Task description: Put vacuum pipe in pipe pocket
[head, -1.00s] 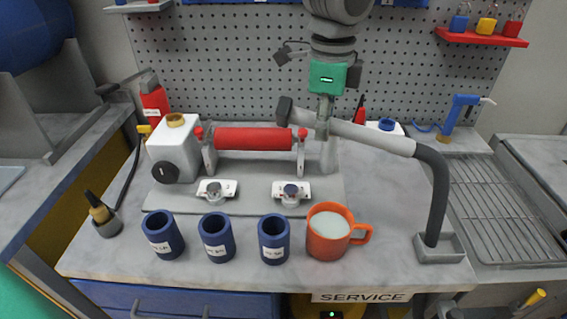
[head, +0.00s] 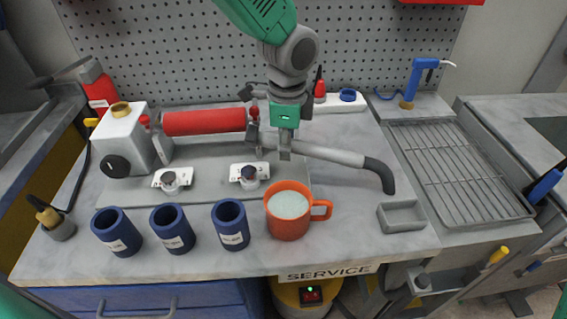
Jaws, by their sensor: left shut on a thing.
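The vacuum pipe (head: 335,156) is a light grey tube with a dark, down-curved end at its right. My left gripper (head: 285,150) reaches down from the top and is shut on the pipe near its left part, holding it above the bench. The pipe pocket (head: 402,224) is a small grey open box on the bench's right side. The pipe's dark end shows just behind the pocket, apart from it in the picture; its exact height is unclear. The pocket looks empty. My right gripper is not in view.
An orange mug (head: 287,222) with pale liquid stands left of the pocket. Several blue cups (head: 230,225) line the front. A red roller (head: 204,122) lies on a stand behind. A wire rack (head: 458,165) is at the right. Bare bench lies around the pocket.

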